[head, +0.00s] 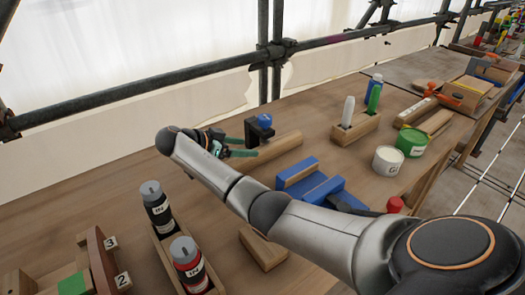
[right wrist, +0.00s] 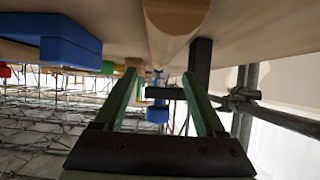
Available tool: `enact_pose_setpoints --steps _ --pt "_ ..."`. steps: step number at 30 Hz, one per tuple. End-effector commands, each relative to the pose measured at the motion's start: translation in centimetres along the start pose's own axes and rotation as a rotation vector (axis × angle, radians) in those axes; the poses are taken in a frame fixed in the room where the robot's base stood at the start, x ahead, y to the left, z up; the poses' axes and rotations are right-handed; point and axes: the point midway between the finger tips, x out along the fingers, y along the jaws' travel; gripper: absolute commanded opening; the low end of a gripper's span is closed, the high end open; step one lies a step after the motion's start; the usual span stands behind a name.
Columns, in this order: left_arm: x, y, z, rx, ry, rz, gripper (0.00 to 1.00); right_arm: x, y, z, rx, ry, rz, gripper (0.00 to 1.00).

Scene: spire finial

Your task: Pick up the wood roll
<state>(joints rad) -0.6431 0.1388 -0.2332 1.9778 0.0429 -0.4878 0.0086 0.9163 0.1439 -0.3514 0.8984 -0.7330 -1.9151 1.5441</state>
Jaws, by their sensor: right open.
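The wood roll (head: 275,150) is a light brown rounded bar lying on the bench top. It also shows at the top of the right wrist view (right wrist: 172,22), where the picture is upside down. My right gripper (head: 251,147) is at the left end of the roll, with its green fingers apart and pointing along it. In the right wrist view the fingers (right wrist: 163,82) are spread with no roll between them. The roll's near end is partly hidden by the fingers in the head view. My left gripper is in neither view.
A black clamp (head: 256,133) with a blue part stands right behind the roll, close to the fingertips. Blue blocks (head: 300,172) lie in front. Two bottles (head: 157,205) (head: 188,265) stand at left. Cans (head: 387,160) stand at right. Scaffold pipes (head: 130,95) run behind the bench.

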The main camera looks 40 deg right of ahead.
Motion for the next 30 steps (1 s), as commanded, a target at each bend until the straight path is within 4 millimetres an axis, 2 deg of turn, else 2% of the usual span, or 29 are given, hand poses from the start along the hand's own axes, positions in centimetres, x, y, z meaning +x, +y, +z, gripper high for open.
enact_pose_setpoints --steps 3,10,18,27,30 --pt "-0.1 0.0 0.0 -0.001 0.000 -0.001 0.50 1.9 0.0 0.0 -0.001 0.002 0.002 0.72" --pt "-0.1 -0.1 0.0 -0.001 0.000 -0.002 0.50 3.6 -0.1 0.2 -0.001 0.002 0.001 0.72" --pt "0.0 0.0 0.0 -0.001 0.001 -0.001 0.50 7.4 -0.3 0.7 -0.001 0.002 0.001 0.72" --pt "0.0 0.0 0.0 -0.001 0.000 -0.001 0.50 8.1 -0.3 0.7 -0.002 0.000 -0.001 0.72" --pt "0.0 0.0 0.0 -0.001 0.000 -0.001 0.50 8.0 -0.3 0.7 -0.002 0.000 -0.001 0.64"
